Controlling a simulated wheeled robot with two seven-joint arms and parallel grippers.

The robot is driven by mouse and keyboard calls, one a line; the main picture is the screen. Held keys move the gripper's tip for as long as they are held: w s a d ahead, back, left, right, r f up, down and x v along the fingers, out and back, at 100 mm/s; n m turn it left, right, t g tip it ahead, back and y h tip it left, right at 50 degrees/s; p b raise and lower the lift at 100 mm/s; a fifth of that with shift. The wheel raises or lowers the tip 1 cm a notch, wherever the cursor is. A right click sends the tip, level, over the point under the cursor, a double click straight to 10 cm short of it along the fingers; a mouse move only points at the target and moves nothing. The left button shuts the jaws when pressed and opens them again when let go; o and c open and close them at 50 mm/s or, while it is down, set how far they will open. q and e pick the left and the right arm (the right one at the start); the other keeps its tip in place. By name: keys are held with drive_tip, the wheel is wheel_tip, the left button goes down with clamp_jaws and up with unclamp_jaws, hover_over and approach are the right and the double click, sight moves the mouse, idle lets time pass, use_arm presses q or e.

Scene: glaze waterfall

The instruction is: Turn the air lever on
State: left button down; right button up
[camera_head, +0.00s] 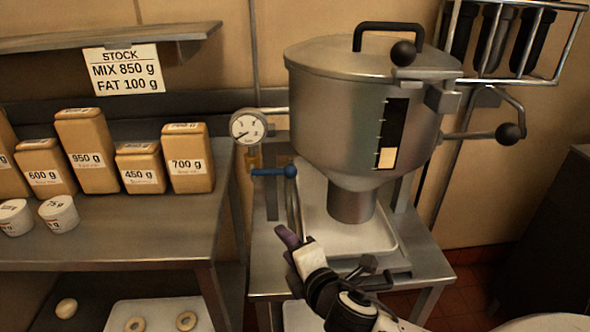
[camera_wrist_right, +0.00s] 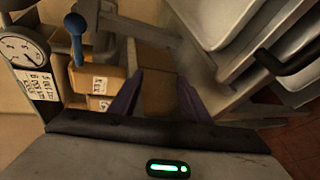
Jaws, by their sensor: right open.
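The air lever (camera_head: 275,171) is a blue handle with a ball end. It lies about level on a brass valve (camera_head: 254,160) under a round pressure gauge (camera_head: 247,127). The gauge needle points to the lower left. In the right wrist view the blue lever (camera_wrist_right: 76,35) is at the upper left, beside the gauge (camera_wrist_right: 22,48). My right gripper (camera_head: 287,240) has purple fingers and is below the lever, apart from it. In the right wrist view the gripper (camera_wrist_right: 160,90) is open, with nothing held between the fingers. My left gripper is out of view.
A steel hopper (camera_head: 345,110) with a lid stands over a tray (camera_head: 365,240) on a metal stand. A shelf (camera_head: 110,240) at left holds labelled boxes (camera_head: 85,150) and tubs (camera_head: 58,213).

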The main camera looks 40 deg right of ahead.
sight(293, 174)
drive_tip(key=d+r+n+t+h, duration=0.1)
drive_tip(key=r, duration=0.3)
drive_tip(key=w+d+r+n+t+h, duration=0.1)
drive_tip(key=d+r, duration=0.1)
drive_tip(key=r, duration=0.2)
drive_tip(key=w+d+r+n+t+h, duration=0.1)
drive_tip(key=r, duration=0.3)
drive_tip(key=shift+w+d+r+n, duration=0.2)
drive_tip(key=shift+r+n, duration=0.1)
drive_tip(key=shift+r, duration=0.1)
drive_tip(key=x, duration=0.9)
drive_tip(key=shift+w, duration=0.2)
drive_tip(key=shift+d+f, duration=0.1)
drive_tip(key=shift+d, duration=0.05)
clamp_jaws()
